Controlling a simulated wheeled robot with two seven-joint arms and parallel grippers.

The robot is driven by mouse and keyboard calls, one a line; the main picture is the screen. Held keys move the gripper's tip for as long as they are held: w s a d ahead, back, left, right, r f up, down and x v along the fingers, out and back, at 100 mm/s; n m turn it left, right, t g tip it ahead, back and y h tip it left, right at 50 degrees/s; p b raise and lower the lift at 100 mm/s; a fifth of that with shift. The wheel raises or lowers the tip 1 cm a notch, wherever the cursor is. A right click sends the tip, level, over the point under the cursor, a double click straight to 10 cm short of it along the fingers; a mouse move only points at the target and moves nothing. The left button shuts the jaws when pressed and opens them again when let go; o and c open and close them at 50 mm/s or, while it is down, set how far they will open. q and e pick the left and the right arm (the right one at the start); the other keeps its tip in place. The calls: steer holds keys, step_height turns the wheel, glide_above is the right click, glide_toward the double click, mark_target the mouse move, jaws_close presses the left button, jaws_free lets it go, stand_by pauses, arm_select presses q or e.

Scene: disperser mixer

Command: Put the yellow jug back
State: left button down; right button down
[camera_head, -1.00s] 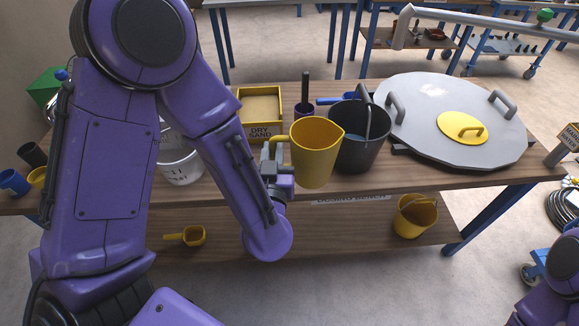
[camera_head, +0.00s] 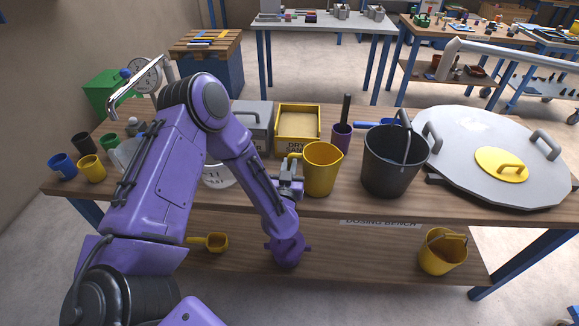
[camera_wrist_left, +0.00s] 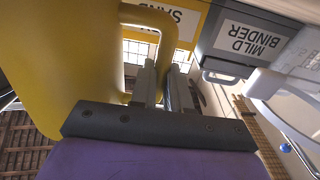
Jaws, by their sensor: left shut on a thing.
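The yellow jug (camera_head: 321,170) is upright at the front part of the dosing bench, left of the black bucket. Its handle points left, toward my left gripper (camera_head: 291,170). The left gripper is shut on the jug's handle. In the left wrist view, the jug's wall (camera_wrist_left: 70,60) fills the left side and its handle (camera_wrist_left: 165,22) loops above the fingers (camera_wrist_left: 160,85). I cannot tell whether the jug's base touches the bench top. My right gripper is not in view.
A black bucket (camera_head: 390,165) stands close to the right of the jug. The dry sand box (camera_head: 298,125) and a purple cup (camera_head: 341,138) are behind it. A large grey lid (camera_head: 490,140) lies at right.

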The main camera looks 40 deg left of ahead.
arm_select(q)
steer(key=shift+r, duration=0.1)
steer(key=shift+s, duration=0.15)
steer(key=shift+f, duration=0.2)
steer(key=c, duration=1)
jaws_free()
